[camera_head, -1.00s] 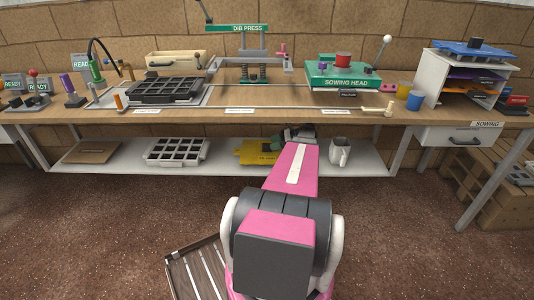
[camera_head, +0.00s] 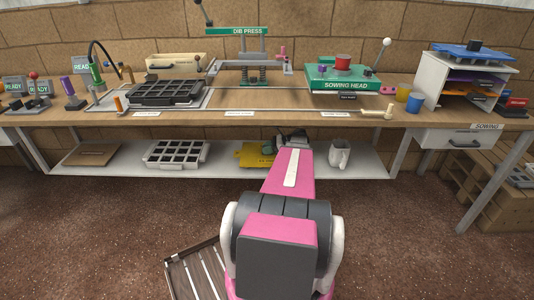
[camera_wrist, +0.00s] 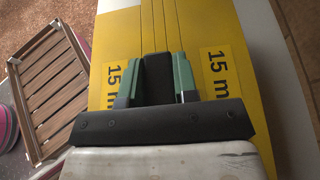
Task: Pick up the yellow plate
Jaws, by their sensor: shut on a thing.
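The yellow plate (camera_head: 251,154) is on the white lower shelf below the bench, partly hidden behind my pink arm. In the wrist view the yellow plate (camera_wrist: 220,42) fills the middle, with "15 m" labels on both sides and thin dark lines along it. My gripper (camera_wrist: 160,75) is over the plate, its green fingers shut on a dark upright part in the middle of it. In the head view my gripper (camera_head: 276,147) is small and partly hidden by my arm. I cannot tell whether the plate is clear of the shelf.
On the lower shelf, a dark-celled tray (camera_head: 176,153) and a brown board (camera_head: 91,154) lie left, and a grey jug (camera_head: 339,155) stands close right. The bench top (camera_head: 215,117) hangs above. A slatted wooden crate (camera_head: 196,272) is on the floor.

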